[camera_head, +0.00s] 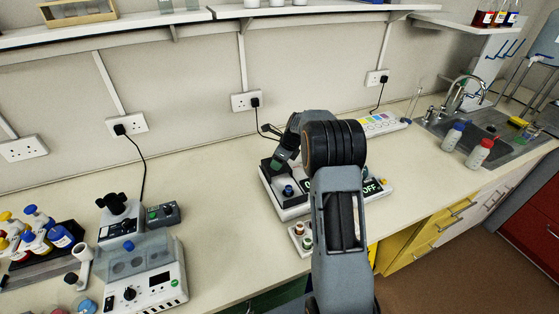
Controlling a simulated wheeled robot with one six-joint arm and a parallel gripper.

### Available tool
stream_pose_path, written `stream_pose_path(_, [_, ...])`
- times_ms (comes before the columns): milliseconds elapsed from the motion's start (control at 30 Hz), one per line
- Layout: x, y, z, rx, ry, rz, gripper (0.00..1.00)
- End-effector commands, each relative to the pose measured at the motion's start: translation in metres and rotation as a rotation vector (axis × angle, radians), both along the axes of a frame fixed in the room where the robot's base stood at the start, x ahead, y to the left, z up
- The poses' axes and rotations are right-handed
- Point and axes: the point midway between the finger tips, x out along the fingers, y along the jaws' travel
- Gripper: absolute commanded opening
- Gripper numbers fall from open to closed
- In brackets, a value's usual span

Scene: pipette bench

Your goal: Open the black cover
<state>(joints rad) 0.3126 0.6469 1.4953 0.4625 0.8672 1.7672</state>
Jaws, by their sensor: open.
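A white bench device (294,212) with a dark top stands in the middle of the bench, partly behind my arm. A black part at its left end (268,168) looks like the black cover; I cannot tell how far it is raised. A blue knob (288,191) and a green OFF label (374,187) show on the device. My gripper (279,164) points down over the left end of the device, close to the black part. I cannot tell whether they touch. My gripper is open, and its fingertips are hard to make out.
A white machine with a clear lid (128,262) stands at the left front, beside coloured bottles (38,230). Small vials (301,232) sit before the device. A sink (482,135) and two capped bottles (479,152) are at the right. A shelf (190,20) runs above.

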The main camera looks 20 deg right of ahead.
Motion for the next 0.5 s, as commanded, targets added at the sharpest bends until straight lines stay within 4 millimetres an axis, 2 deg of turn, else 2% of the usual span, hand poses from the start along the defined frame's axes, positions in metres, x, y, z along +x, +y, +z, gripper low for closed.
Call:
stream_pose_path(167, [-0.004,-0.006,0.017,-0.001,-0.004,-0.002,0.53])
stream_pose_path(500, [-0.023,-0.024,0.080,-0.003,-0.005,-0.001,0.53])
